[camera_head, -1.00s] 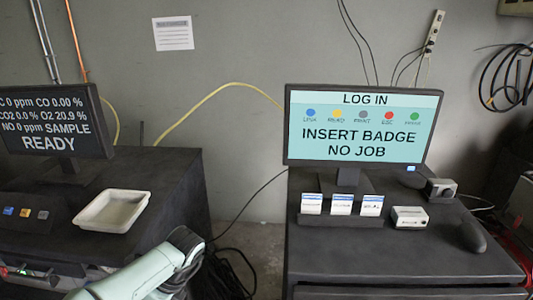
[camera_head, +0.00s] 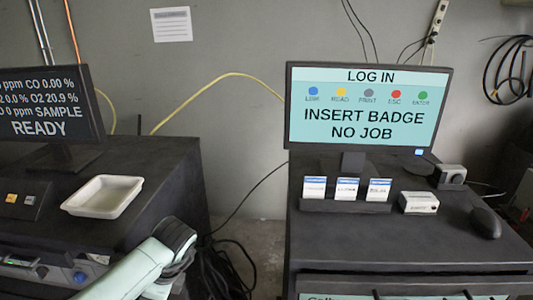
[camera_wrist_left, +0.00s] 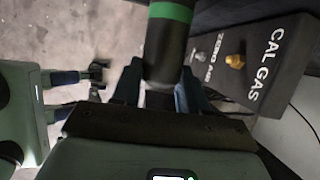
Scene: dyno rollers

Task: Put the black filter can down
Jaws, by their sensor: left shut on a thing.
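In the left wrist view, my left gripper (camera_wrist_left: 160,95) is shut on the black filter can (camera_wrist_left: 166,52), a dark cylinder with a green band, held between its two fingers. The can's upper end is cut off by the picture edge. In the head view only a pale part of my left arm shows at the bottom; the can and gripper are out of that view. My right gripper (camera_wrist_left: 101,82) shows at the left of the wrist view, its fingers apart with nothing between them, above the floor.
In the head view, a white tray (camera_head: 128,190) sits on the left cabinet below the READY screen (camera_head: 50,112). The right cabinet (camera_head: 400,240) carries the LOG IN screen (camera_head: 368,108), cards and a mouse.

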